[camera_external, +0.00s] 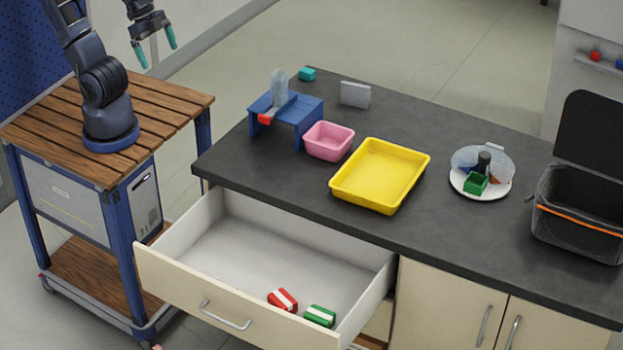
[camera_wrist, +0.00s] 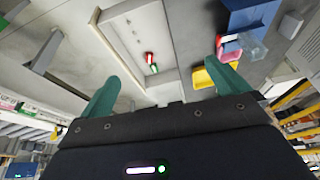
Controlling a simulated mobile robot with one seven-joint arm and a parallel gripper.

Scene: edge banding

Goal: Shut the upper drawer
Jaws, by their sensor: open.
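The upper drawer (camera_external: 255,262) is pulled far out from under the dark counter, with a cream front and a metal handle (camera_external: 225,316). The drawer also shows in the wrist view (camera_wrist: 133,68). My gripper (camera_external: 155,56) is open and empty, raised above and behind the wooden cart at the upper left, well away from the drawer. Its teal fingers (camera_wrist: 165,82) are spread in the wrist view.
On the counter (camera_external: 410,237) stand a blue stand (camera_external: 300,115), a pink bin (camera_external: 328,141), a yellow tray (camera_external: 380,174), a round white plate (camera_external: 497,190) with items and a black bag (camera_external: 575,235). The space above the drawer is clear.

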